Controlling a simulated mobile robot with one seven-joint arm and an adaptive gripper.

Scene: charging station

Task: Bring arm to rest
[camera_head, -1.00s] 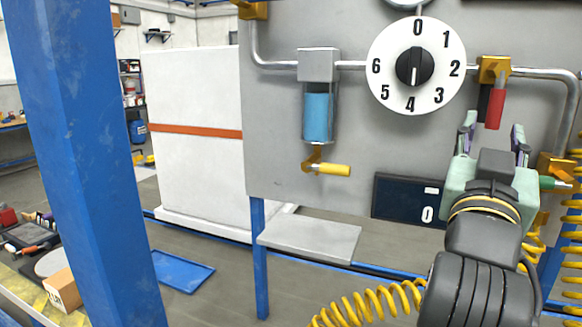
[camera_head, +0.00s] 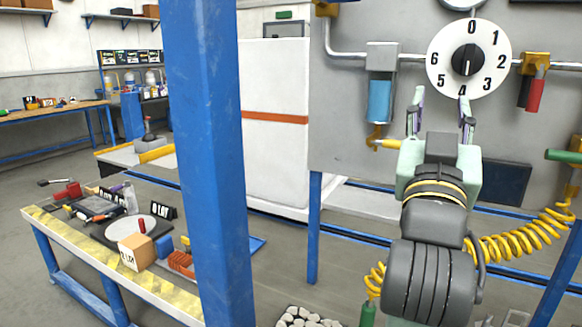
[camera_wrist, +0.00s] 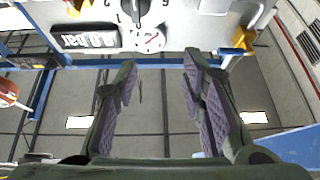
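My gripper (camera_head: 441,106) is raised in front of the grey panel (camera_head: 346,95), with its fingers pointing up. The fingers are spread apart and nothing is between them. In the wrist view my gripper (camera_wrist: 158,78) also shows both fingers apart with an empty gap. In the head view the fingertips overlap the panel just below the white numbered dial (camera_head: 440,82). My arm comes up from the bottom right of the head view. Whether the fingers touch the panel cannot be told, but they look apart from it.
A blue post (camera_head: 205,150) stands left of the panel. A workbench (camera_head: 75,243) with boxes and tools is at the left. A yellow coiled hose (camera_head: 520,240) hangs at the right. A blue cylinder (camera_head: 380,101) and a red handle (camera_head: 535,96) are on the panel.

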